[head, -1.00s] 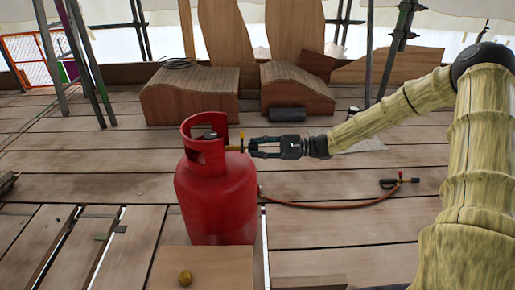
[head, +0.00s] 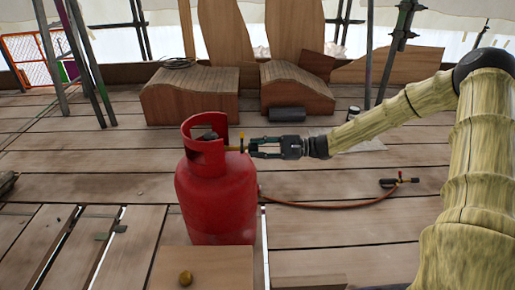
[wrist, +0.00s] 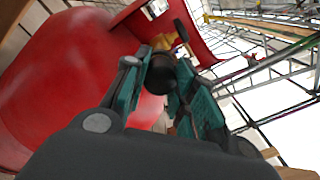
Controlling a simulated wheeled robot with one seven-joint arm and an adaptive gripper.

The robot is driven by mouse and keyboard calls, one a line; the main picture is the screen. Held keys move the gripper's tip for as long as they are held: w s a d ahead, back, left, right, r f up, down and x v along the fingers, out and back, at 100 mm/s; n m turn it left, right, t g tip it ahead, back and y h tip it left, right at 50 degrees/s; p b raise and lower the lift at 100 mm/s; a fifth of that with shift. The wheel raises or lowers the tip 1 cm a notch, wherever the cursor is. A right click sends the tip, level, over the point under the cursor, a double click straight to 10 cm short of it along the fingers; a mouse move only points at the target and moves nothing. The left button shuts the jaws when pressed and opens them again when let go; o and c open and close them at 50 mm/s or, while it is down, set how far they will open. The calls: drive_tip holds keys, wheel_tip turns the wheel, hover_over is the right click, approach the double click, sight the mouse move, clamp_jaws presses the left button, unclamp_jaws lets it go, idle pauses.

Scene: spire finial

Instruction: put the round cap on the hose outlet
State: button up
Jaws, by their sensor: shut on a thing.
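A small round brass-coloured piece (head: 185,278), which looks like the round cap, rests on a wooden block at the front. The red gas bottle (head: 217,205) stands upright behind it. My gripper (head: 252,148) reaches in from the right at the bottle's collar opening. It is shut on a dark cylindrical part (wrist: 162,72), seen between the fingers in the wrist view. A yellow part (head: 241,142) stands at the fingertips in the head view, beside the collar. The collar partly hides the valve area, and I cannot tell which part is the hose outlet.
An orange hose (head: 320,205) with a torch end (head: 402,181) lies on the plank floor to the right. The wooden block (head: 215,262) stands in front of the bottle. Curved wooden blocks (head: 190,100) and a dark cylinder (head: 287,114) are behind. The floor has open slots at left.

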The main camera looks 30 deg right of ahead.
drive_tip(key=shift+w+a, duration=0.2)
drive_tip(key=shift+a, duration=0.25)
idle(0.6)
drive_tip(key=o, duration=1)
drive_tip(key=shift+v, duration=6)
